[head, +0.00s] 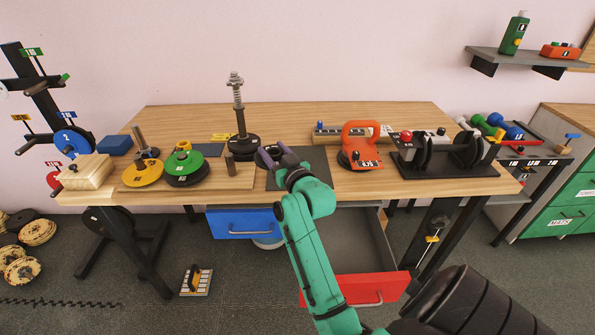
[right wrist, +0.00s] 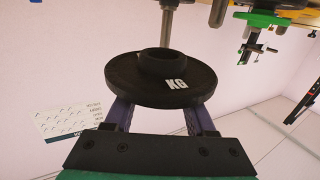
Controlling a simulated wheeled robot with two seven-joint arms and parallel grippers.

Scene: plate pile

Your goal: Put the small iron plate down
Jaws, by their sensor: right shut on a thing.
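My right gripper (head: 278,157) is shut on the small iron plate (head: 266,153), a dark disc over the back left part of the dark mat (head: 310,178). In the right wrist view the plate (right wrist: 160,85) is round and black, with a raised hub and white "KG" lettering. The two purple fingers (right wrist: 160,118) grip it at its sides. My arm hides part of the mat, and I cannot tell how high the plate is above it. My left gripper is not in view.
A spring post on a black base (head: 240,148) stands behind left. A wooden board (head: 222,180) holds a yellow plate (head: 142,172) and a green-topped plate (head: 185,165). An orange kettlebell-like weight (head: 361,147) and a black rack (head: 445,158) stand right. A red-fronted drawer (head: 355,289) is open below.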

